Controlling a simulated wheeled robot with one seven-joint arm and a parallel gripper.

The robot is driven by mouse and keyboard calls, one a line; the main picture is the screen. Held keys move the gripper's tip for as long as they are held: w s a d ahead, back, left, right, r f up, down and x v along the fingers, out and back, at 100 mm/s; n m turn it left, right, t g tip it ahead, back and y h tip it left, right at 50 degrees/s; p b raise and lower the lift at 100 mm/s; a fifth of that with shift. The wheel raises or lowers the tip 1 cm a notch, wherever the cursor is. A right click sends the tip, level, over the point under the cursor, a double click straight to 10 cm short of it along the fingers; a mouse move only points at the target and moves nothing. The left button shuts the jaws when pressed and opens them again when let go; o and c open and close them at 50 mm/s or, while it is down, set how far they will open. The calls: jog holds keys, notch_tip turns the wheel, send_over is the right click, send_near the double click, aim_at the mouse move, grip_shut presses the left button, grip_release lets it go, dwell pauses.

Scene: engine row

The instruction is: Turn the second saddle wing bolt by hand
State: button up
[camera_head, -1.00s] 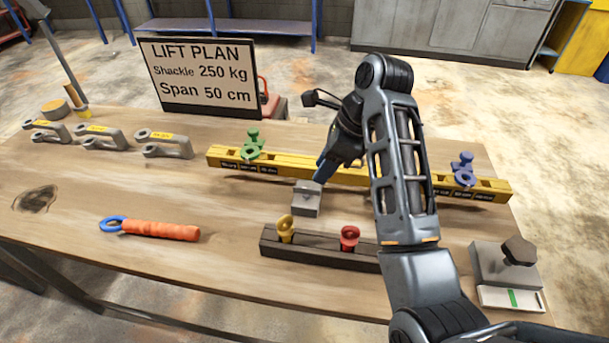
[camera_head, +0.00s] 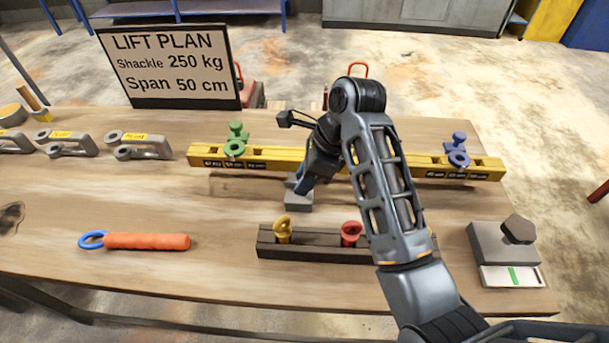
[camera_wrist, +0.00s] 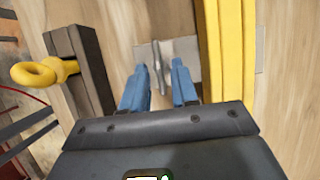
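A grey block (camera_head: 298,203) sits on the table at the front side of a yellow beam (camera_head: 330,166), and part of it runs under the beam in the wrist view. A thin upright metal piece, which looks like a wing bolt (camera_wrist: 158,68), stands on this block. My gripper (camera_wrist: 160,78) has its two blue fingers apart, one on each side of the metal piece, with gaps visible. In the head view my gripper (camera_head: 304,186) is just over the block and hides the bolt. I cannot tell whether this is the second saddle.
A green fitting (camera_head: 236,140) and a blue fitting (camera_head: 458,150) sit on the beam. A dark rack (camera_head: 320,249) with a yellow eye bolt (camera_head: 283,229) and a red one (camera_head: 351,233) stands in front. An orange-handled tool (camera_head: 147,241) lies left. A grey device (camera_head: 502,248) stands right.

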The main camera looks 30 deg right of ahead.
grip_shut()
jog(key=shift+n, duration=0.3)
